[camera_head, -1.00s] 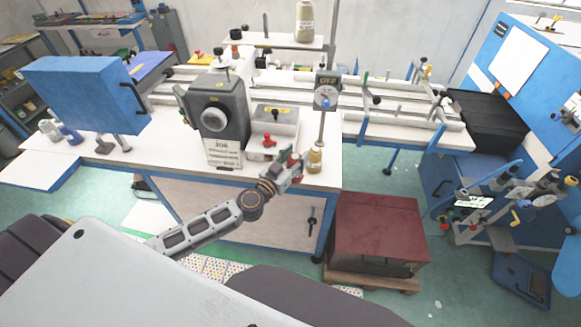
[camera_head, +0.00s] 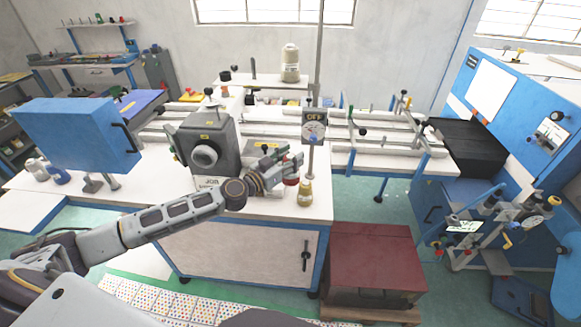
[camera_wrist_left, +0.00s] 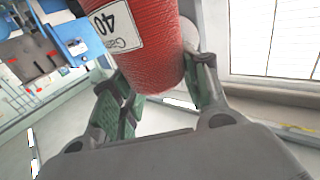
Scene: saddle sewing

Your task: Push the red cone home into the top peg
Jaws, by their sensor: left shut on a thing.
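My left gripper (camera_head: 285,170) is shut on the red cone (camera_head: 291,179), in front of the grey machine's right side. In the left wrist view the red cone (camera_wrist_left: 145,45) fills the upper middle between the green-padded fingers, with a white label reading 40. A beige cone (camera_head: 290,63) stands on the raised white shelf (camera_head: 235,82) at the back. A thin dark peg (camera_head: 252,69) stands upright on that shelf, left of the beige cone and apart from the red cone. My right gripper is not in view.
A pole with an OFF dial box (camera_head: 314,127) rises close to the right. The grey machine (camera_head: 203,142) is to the left.

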